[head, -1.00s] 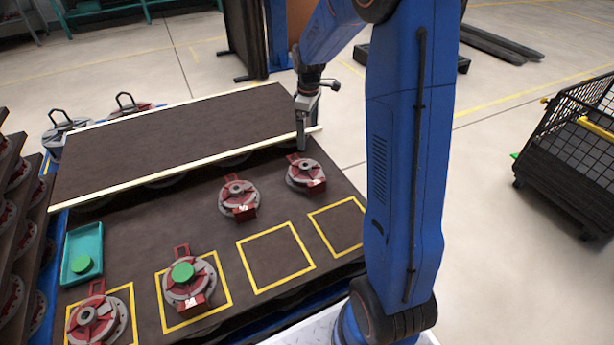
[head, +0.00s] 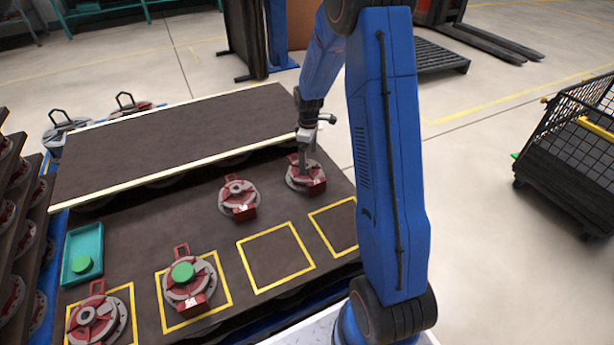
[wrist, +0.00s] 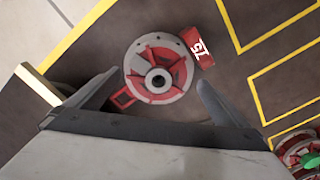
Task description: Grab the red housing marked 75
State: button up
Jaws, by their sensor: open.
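In the head view the housing (head: 300,184) stands on the dark table at the far right of the back row. My gripper (wrist: 158,90) is open, with one finger on each side of the housing in the wrist view. In the head view my gripper (head: 303,172) is low over it and partly covers it. I cannot tell whether the fingers touch it.
Another red housing (head: 238,197) stands to the left. Two more sit in yellow squares at front, one with a green cap (head: 183,272). Two yellow squares (head: 276,287) are empty. A raised dark shelf (head: 170,140) lies behind. A teal tray (head: 97,243) is at left.

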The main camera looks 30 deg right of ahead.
aim_at(308, 165)
jog(key=shift+w+f, duration=0.1)
jog(key=shift+f, duration=2.85)
jog(key=shift+r, duration=0.1)
jog(key=c, duration=1.8)
